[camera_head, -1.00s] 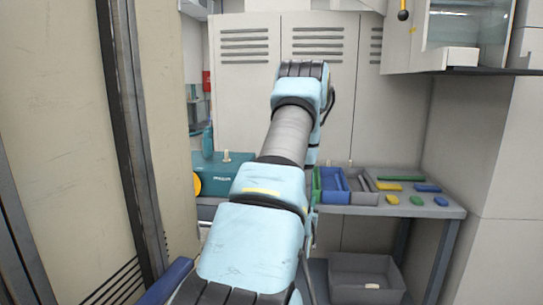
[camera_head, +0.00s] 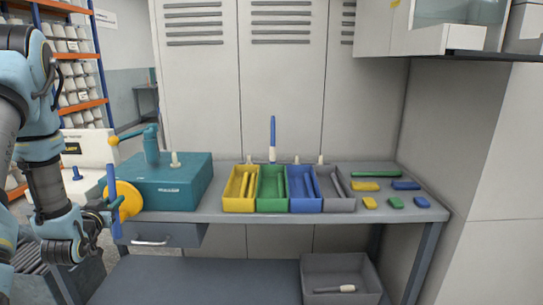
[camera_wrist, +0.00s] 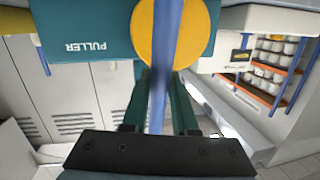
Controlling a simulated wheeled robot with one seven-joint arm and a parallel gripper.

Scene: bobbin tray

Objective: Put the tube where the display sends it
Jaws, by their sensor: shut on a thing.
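My gripper (camera_head: 106,212) is shut on a blue tube (camera_head: 112,190), held upright at the left, in front of the puller's yellow disc. In the wrist view the blue tube (camera_wrist: 164,50) runs between my two teal fingers (camera_wrist: 158,105). A white device with a small display (camera_head: 72,147) stands at the left, partly behind my arm; its yellow lettering is too small to read. The display also shows in the wrist view (camera_wrist: 240,55). On the bench stand a yellow tray (camera_head: 239,204), a green tray (camera_head: 271,205), a blue tray (camera_head: 305,205) and a grey tray (camera_head: 338,205), with tubes inside.
The teal puller (camera_head: 180,185) stands left of the trays. A blue-and-white piece (camera_head: 273,140) stands upright behind the green tray. Several coloured blocks (camera_head: 365,186) lie at the right. A grey bin (camera_head: 340,268) sits below with one tube-like piece (camera_head: 335,289). Lockers back the bench.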

